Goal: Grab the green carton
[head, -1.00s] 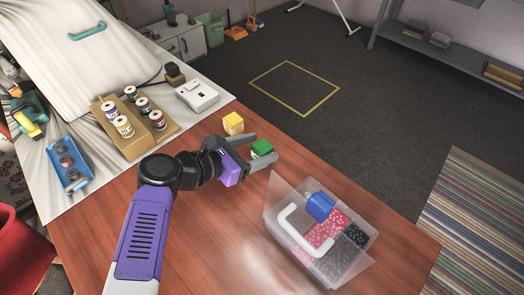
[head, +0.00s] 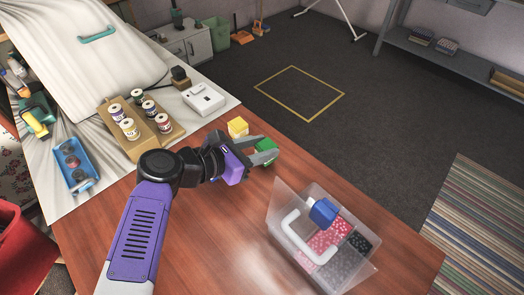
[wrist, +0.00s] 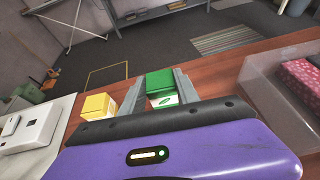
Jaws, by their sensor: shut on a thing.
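The green carton (head: 265,145) is a small box near the far edge of the wooden table. In the wrist view the green carton (wrist: 160,83) shows a green top and a pale front with a green mark. My gripper (head: 265,151) is shut on it, one finger on each side. In the wrist view the fingers of my gripper (wrist: 161,92) flank the carton left and right. The carton's lower part is hidden behind the gripper, so I cannot tell whether it touches the table.
A yellow carton (head: 238,127) stands just left of the green one, also in the wrist view (wrist: 98,105). A clear bin (head: 285,243) with a white handle and a blue item stands to the right. A spool rack (head: 160,141) is at the left. The table front is clear.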

